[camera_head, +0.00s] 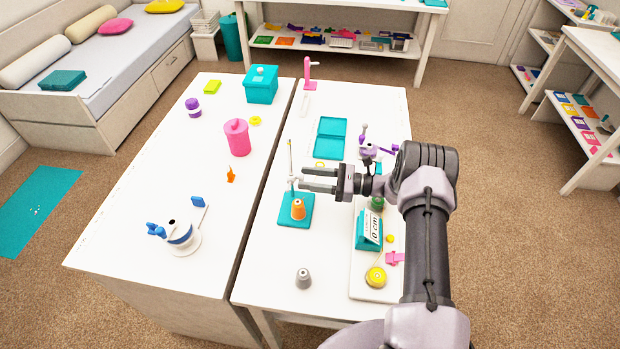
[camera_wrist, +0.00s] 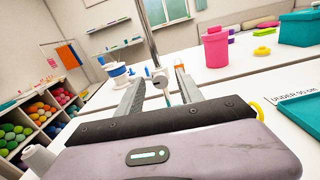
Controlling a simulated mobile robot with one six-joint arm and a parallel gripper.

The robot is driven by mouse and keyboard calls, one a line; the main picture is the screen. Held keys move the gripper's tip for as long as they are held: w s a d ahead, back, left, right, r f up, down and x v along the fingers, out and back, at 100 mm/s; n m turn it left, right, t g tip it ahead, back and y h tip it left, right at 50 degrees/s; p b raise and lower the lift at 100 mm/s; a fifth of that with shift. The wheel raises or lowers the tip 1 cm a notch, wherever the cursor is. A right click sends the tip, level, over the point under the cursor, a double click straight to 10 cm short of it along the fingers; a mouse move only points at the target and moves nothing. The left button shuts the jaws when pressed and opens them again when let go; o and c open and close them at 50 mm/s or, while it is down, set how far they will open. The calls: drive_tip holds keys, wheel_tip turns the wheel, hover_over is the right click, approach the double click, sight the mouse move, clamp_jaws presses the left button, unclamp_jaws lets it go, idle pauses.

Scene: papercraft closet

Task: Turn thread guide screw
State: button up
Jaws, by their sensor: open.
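The thread stand has a teal base (camera_head: 307,216) on the right-hand white table, with an orange cone (camera_head: 298,209) on it and a thin upright metal rod (camera_head: 290,158). A small pale thread guide screw and clamp (camera_head: 292,180) sits on the rod. In the wrist view the rod (camera_wrist: 147,30) rises in the middle, and the pale round screw (camera_wrist: 158,76) shows between the fingertips. My gripper (camera_head: 303,179) is open and level, its fingers pointing left at the screw. In the wrist view the fingers (camera_wrist: 160,77) appear on either side of it; contact cannot be told.
A grey cone (camera_head: 303,279) stands nearer on the same table. A white board with a teal display (camera_head: 369,230) and yellow spool (camera_head: 375,277) lies under my arm. A teal tray (camera_head: 331,138) is behind. The left table holds a pink canister (camera_head: 237,138) and blue-white spool device (camera_head: 180,235).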

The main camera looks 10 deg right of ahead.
clamp_jaws()
drive_tip(key=n+b, duration=0.2)
drive_tip(key=shift+f+n, duration=0.2)
drive_tip(key=shift+n, duration=0.2)
drive_tip(key=n+b, duration=0.3)
drive_tip(key=shift+s+n, duration=0.1)
drive_tip(key=shift+n, duration=0.2)
drive_tip(key=n+b, duration=0.3)
drive_tip(key=n, duration=0.1)
drive_tip(key=shift+n, duration=0.3)
drive_tip(key=shift+n+b, duration=0.7)
drive_tip(key=shift+b, duration=0.05)
drive_tip(key=shift+r, duration=0.1)
